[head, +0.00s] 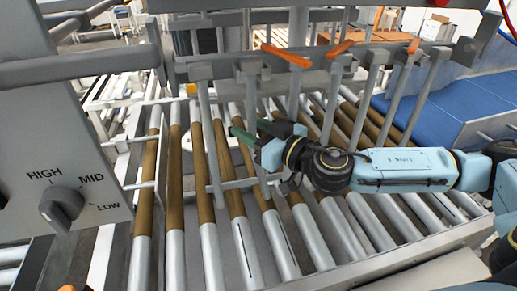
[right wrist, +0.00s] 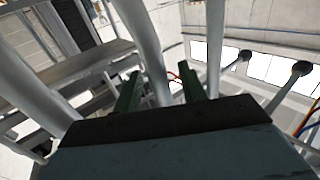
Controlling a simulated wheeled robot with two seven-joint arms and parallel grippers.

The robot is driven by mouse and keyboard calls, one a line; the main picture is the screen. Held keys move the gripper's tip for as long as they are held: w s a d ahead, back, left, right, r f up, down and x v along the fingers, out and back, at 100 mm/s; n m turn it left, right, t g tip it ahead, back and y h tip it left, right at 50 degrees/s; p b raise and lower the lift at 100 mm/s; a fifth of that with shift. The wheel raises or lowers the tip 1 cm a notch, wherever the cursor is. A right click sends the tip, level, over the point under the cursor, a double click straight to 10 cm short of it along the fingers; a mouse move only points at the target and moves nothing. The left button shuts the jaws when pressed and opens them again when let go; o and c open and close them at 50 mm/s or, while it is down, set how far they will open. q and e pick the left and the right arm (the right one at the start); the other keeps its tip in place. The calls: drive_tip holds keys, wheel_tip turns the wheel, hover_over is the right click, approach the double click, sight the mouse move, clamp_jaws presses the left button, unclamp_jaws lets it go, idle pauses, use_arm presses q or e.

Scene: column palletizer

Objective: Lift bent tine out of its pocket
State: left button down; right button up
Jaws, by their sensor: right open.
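A row of grey tines hangs from blocks on a crossbar above the roller conveyor in the head view. One tine (head: 256,108) hangs from its block (head: 250,67) and passes by the fingers of my right gripper (head: 258,133). In the right wrist view, a grey rod (right wrist: 146,45) with a slight curve runs down between the two green fingers of that gripper (right wrist: 160,90). The fingers are open, with gaps beside the rod. The rod's lower end is hidden behind the gripper body. My left gripper is not in view.
Other tines stand close on both sides, such as one at left (head: 207,135). Orange levers (head: 286,56) sit along the crossbar. Grey and brown rollers (head: 240,225) lie below. A panel with a dial (head: 62,207) is at left, a blue belt (head: 445,105) at right.

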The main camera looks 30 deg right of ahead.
drive_tip(key=c, duration=0.9)
drive_tip(key=shift+r, duration=0.15)
idle(0.7)
